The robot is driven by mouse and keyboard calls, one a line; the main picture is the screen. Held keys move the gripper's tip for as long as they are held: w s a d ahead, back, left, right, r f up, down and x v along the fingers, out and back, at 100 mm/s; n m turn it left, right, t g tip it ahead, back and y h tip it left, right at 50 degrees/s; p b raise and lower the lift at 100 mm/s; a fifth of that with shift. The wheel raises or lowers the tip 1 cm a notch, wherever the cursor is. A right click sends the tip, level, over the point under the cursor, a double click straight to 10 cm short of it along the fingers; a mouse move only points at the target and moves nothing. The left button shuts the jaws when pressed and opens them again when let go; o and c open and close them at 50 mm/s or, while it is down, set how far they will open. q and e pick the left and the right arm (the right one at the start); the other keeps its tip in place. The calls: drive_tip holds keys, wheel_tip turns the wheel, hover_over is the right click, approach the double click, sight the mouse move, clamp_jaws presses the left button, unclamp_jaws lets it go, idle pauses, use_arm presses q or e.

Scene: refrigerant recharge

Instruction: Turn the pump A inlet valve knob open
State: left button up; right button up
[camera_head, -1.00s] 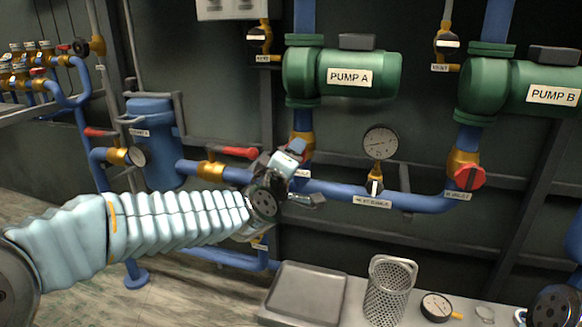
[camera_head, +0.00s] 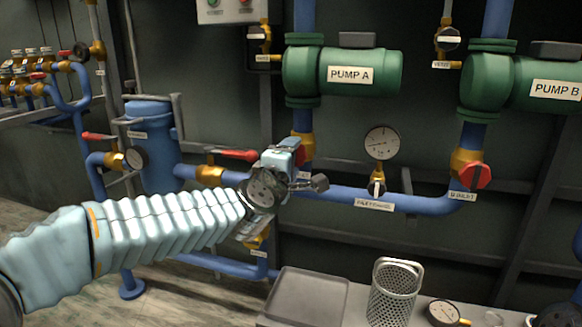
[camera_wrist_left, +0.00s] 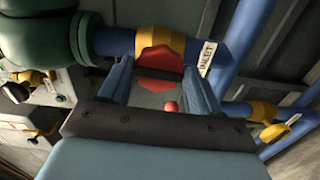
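Pump A is the green pump (camera_head: 345,73) at upper middle in the head view. Its inlet valve has a red knob on a brass body on the blue pipe below the pump. In the head view my left gripper (camera_head: 298,166) covers most of this knob. In the left wrist view the red knob (camera_wrist_left: 160,62) lies between the tips of the two fingers of my left gripper (camera_wrist_left: 158,80). The fingers are apart, one on each side of the knob; whether they touch it is not clear. My right gripper does not show.
A red lever valve (camera_head: 235,155) sits just left of my left gripper. A pressure gauge (camera_head: 382,143) and pump B's red inlet knob (camera_head: 477,176) are to the right. Below, a grey tray (camera_head: 305,300) and a perforated metal basket (camera_head: 394,295) stand on a bench.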

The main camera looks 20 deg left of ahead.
use_arm(q)
drive_tip(key=shift+o, duration=1.4)
drive_tip(key=s+p, duration=0.1)
drive_tip(key=s, duration=0.6)
drive_tip(key=shift+a+r, duration=0.1)
